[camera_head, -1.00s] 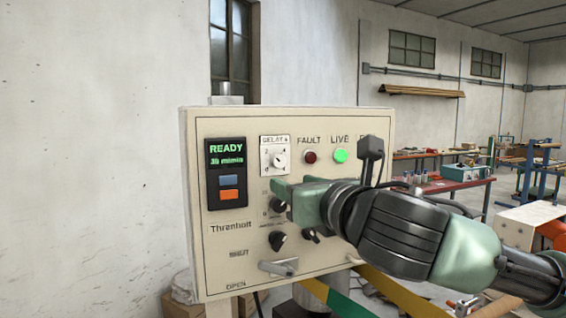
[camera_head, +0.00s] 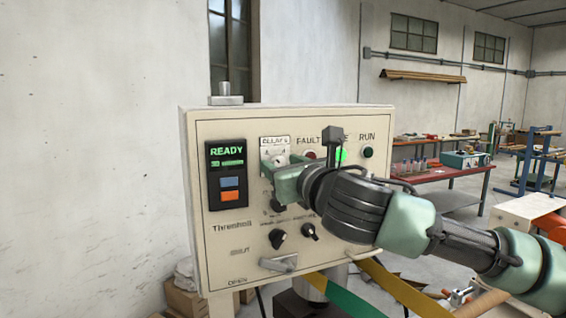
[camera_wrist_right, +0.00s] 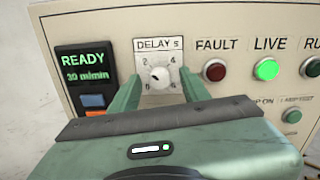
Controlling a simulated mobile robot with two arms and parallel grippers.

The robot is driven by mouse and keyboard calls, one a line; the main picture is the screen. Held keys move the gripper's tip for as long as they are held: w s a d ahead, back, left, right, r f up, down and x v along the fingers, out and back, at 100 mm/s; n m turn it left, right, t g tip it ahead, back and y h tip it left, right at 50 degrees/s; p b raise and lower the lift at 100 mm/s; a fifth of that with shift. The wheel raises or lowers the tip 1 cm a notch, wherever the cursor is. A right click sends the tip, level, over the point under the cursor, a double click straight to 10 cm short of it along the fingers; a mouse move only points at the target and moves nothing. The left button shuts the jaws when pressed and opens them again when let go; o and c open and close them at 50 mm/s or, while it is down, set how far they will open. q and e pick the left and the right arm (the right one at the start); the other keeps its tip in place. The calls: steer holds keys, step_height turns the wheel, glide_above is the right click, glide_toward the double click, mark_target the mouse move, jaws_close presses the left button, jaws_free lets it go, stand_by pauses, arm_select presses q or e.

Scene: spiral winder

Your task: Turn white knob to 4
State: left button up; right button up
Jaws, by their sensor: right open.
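The white knob (camera_wrist_right: 159,76) sits on a square dial plate (camera_wrist_right: 158,47) marked DELAY s, with numbers around it. In the right wrist view its dark pointer mark points up and to the left, roughly toward the 2. My right gripper (camera_wrist_right: 159,84) is open, with one green finger on each side of the knob; I cannot tell whether they touch it. In the head view the right gripper (camera_head: 277,166) is in front of the dial plate (camera_head: 275,141) and hides most of the knob. My left gripper is not in view.
The cream control panel (camera_head: 222,262) has a READY display (camera_head: 227,155), a red FAULT lamp (camera_wrist_right: 215,70), a lit green LIVE lamp (camera_wrist_right: 266,69) and black knobs (camera_head: 277,238) below. A handle (camera_head: 279,263) sticks out near the bottom. A red bench (camera_head: 440,174) stands behind at right.

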jaws_close()
steer(key=shift+m, duration=0.3)
steer(key=m, duration=0.3)
steer(key=shift+m, duration=0.4)
steer(key=m+b, duration=0.1)
steer(key=m, duration=0.3)
steer(key=shift+m, duration=0.3)
steer(key=m+b, duration=0.1)
steer(key=m, duration=0.3)
steer(key=shift+m+b, duration=0.55)
steer(key=shift+m, duration=1.85)
